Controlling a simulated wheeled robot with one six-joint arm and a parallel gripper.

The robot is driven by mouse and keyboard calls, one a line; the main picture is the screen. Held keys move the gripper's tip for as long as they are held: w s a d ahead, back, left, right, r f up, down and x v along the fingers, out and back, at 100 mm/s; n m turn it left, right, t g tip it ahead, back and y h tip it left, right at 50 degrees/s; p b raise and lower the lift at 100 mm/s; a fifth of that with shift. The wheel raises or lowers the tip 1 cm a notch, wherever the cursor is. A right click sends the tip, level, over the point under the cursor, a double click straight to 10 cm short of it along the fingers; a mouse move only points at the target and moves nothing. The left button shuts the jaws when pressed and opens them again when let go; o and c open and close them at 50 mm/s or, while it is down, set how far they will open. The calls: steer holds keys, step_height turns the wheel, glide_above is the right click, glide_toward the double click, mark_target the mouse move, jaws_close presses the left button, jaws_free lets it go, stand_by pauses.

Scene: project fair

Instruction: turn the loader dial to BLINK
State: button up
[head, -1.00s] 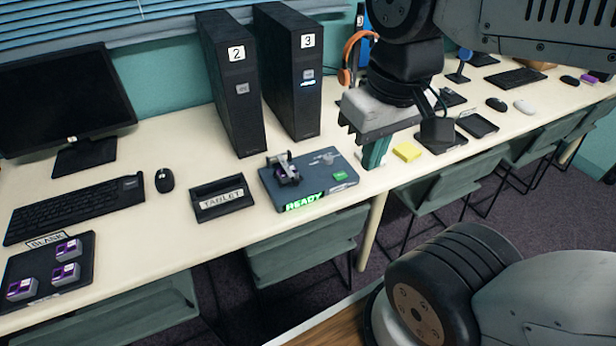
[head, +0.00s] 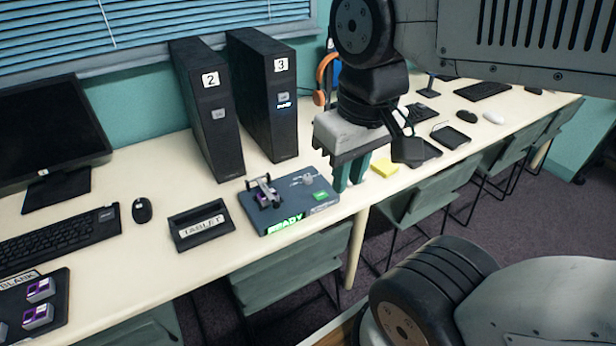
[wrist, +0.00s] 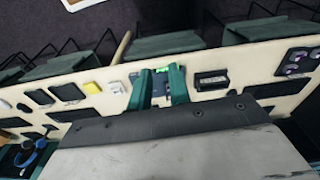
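The loader (head: 282,214) is a flat blue-grey box on the long table, with a lit green READY display (head: 285,225) on its front edge. A small pale grey knob, apparently the dial (head: 307,179), sits on its top towards the back right; its setting is too small to read. In the wrist view, the loader (wrist: 160,86) shows between the spread fingers, partly hidden.
Dark towers marked 2 (head: 214,112) and 3 (head: 270,95) stand behind the loader. A TABLET holder (head: 202,226) lies to its left, and a yellow pad (head: 385,169) to the right of my gripper. Green chairs (head: 292,263) line the table's front.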

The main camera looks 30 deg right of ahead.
steer(key=o, duration=0.5)
steer(key=shift+w+d+f, duration=0.1)
steer(key=shift+f, duration=0.15)
steer(key=shift+o, duration=0.2)
steer(key=w+d+f+m+g, duration=0.2)
steer(key=w+f, duration=0.2)
steer(key=w, duration=0.2)
steer(key=w+d+f+m+g, duration=0.1)
steer(key=w+d+f+m, duration=0.1)
steer(key=w, duration=0.5)
step_height(320, 180, down, 2)
steer(key=shift+w+d+f+g, duration=0.2)
steer(key=shift+w+d+g, duration=0.15)
steer(key=shift+d, duration=0.45)
steer(key=m+t, duration=0.2)
steer(key=m, duration=0.7)
glide_above(308, 177)
step_height(308, 177, down, 14)
steer(key=shift+s+f, duration=0.15)
steer(key=shift+m, duration=0.5)
step_height(308, 177, down, 8)
steer(key=shift+r, duration=0.1)
